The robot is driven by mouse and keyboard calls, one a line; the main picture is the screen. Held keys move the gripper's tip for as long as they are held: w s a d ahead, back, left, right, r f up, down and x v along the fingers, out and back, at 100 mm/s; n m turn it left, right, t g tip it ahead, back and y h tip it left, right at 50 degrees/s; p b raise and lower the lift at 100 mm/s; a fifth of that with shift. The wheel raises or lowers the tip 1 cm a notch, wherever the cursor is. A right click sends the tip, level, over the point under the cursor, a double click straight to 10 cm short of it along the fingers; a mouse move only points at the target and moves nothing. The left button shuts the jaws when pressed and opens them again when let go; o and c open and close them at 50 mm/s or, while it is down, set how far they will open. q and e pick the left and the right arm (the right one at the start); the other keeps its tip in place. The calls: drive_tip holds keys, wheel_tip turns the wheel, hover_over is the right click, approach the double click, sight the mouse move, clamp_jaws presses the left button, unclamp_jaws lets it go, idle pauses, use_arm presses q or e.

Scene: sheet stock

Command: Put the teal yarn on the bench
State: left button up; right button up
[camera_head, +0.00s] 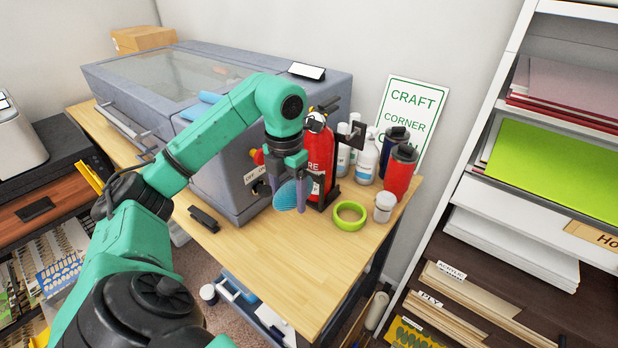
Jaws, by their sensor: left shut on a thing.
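The teal yarn (286,197) is a round, ribbed blue-teal ball in the middle of the view. My left gripper (288,203) points down and is shut on the yarn, with a finger on either side of it. The yarn is over the wooden bench (285,275), just in front of the large grey machine and left of the fire extinguisher. I cannot tell whether the yarn touches the bench top or hangs slightly above it. My right gripper is not in view.
The red fire extinguisher (319,160) stands close by the gripper. A green tape ring (349,215), a white jar (384,207) and a red bottle (400,172) stand to the right. The grey machine (222,170) fills the back left. The front of the bench is clear.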

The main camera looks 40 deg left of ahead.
use_arm(q)
wheel_tip(320, 180, down, 6)
drive_tip(key=p, duration=0.2)
hover_over(293, 243)
wheel_tip(293, 243, down, 5)
drive_tip(key=shift+w+f, duration=0.1)
drive_tip(key=f, duration=0.2)
drive_tip(key=shift+s+f, duration=0.2)
drive_tip(key=shift+f, duration=0.15)
drive_tip(key=shift+w+f, duration=0.1)
drive_tip(key=shift+f, duration=0.2)
drive_tip(key=o, duration=0.9)
drive_tip(key=shift+f, duration=0.1)
drive_tip(key=o, duration=0.4)
drive_tip(key=shift+c, duration=0.2)
drive_tip(key=shift+r, duration=0.45)
wheel_tip(293, 243, up, 11)
drive_tip(key=shift+f+b, duration=0.1)
drive_tip(key=shift+b, duration=0.95)
drive_tip(key=shift+r, duration=0.4)
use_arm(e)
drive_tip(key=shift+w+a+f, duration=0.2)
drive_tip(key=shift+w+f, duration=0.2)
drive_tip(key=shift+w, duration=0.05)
